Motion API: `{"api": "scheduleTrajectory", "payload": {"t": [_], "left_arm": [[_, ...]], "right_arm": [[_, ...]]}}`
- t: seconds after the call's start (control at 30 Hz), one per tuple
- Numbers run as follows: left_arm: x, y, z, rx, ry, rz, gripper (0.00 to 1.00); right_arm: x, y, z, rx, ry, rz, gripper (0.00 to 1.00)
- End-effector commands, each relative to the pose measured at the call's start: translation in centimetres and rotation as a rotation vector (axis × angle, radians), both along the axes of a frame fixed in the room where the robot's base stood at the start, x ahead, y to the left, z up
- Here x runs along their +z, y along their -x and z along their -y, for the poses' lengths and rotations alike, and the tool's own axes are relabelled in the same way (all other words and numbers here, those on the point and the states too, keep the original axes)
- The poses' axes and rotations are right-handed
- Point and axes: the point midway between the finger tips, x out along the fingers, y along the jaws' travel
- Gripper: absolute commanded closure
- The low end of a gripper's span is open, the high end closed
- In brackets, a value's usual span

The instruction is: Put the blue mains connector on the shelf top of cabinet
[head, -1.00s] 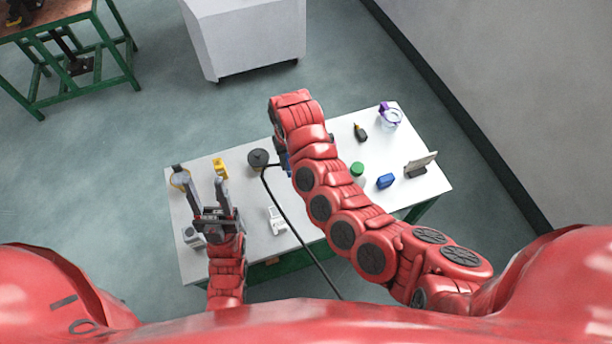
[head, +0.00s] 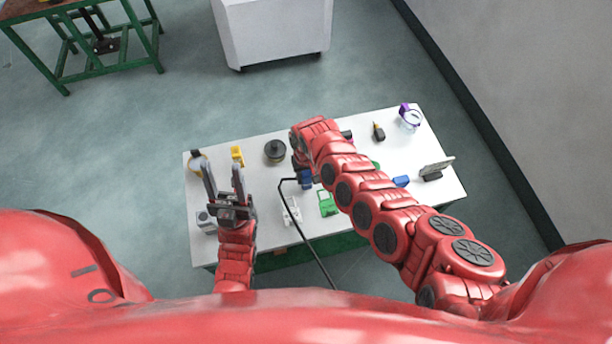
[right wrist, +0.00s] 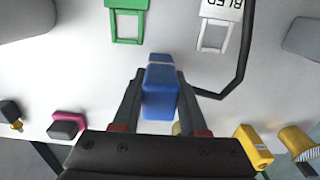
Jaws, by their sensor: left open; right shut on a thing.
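My right gripper (head: 303,174) is shut on the blue mains connector (head: 307,180) over the middle of the white table. The right wrist view shows the blue connector (right wrist: 160,95) between the two fingers. Part of it is hidden by the gripper, and I cannot tell its exact height over the table. A black cable (head: 297,220) runs past it toward me; I cannot tell whether it is joined to it. My left gripper (head: 222,185) is open and empty over the table's left side. A white cabinet-like unit (head: 275,30) stands on the floor beyond the table.
The white table (head: 265,185) holds a black disc (head: 275,150), yellow part (head: 237,155), green part (head: 327,205), white part (head: 291,212), second blue part (head: 401,181) and clear mug (head: 410,119). Open floor separates table and cabinet. A wall is at right.

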Motion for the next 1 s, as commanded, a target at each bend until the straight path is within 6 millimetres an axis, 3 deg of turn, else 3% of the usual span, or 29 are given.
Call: {"api": "scheduleTrajectory", "payload": {"t": [0.37,0.4,0.57,1.0], "left_arm": [[-0.4,0.0,0.0,0.0,0.0,0.0,0.5],[-0.3,0.0,0.0,0.0,0.0,0.0,0.5],[-0.2,0.0,0.0,0.0,0.0,0.0,0.5],[0.2,0.0,0.0,0.0,0.0,0.0,0.5]], "right_arm": [[-0.4,-0.1,-0.1,0.001,-0.003,0.002,1.0],[-0.4,-0.1,-0.1,0.0,-0.003,0.002,0.54],[-0.3,-0.1,-0.1,0.0,-0.002,0.003,0.28],[0.8,-0.2,-0.2,0.001,-0.005,0.005,0.28]]}}
